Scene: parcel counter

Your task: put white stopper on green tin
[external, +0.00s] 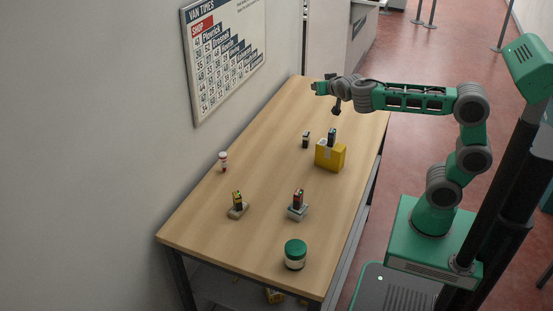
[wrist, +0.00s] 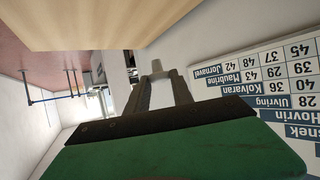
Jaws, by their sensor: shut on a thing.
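My gripper (external: 315,87) is above the far end of the table, well away from the tin, and reaches out roughly level. In the wrist view its two dark fingers (wrist: 158,80) close in on a small pale grey-white piece, which looks like the white stopper (wrist: 157,67). The stopper is small and partly hidden by the fingertips; I cannot make it out in the external view. The green tin (external: 295,254) stands upright at the near end of the table, green with a pale band. Nothing is seen resting on its top.
A yellow box (external: 330,157) with a small dark item on top stands at mid-table. A small dark item (external: 306,139), a red-and-white bottle (external: 223,161), and two small blocks on stands, one yellow-black (external: 237,201) and one red-black (external: 298,200), are spread around. A wall (external: 90,120) borders the left.

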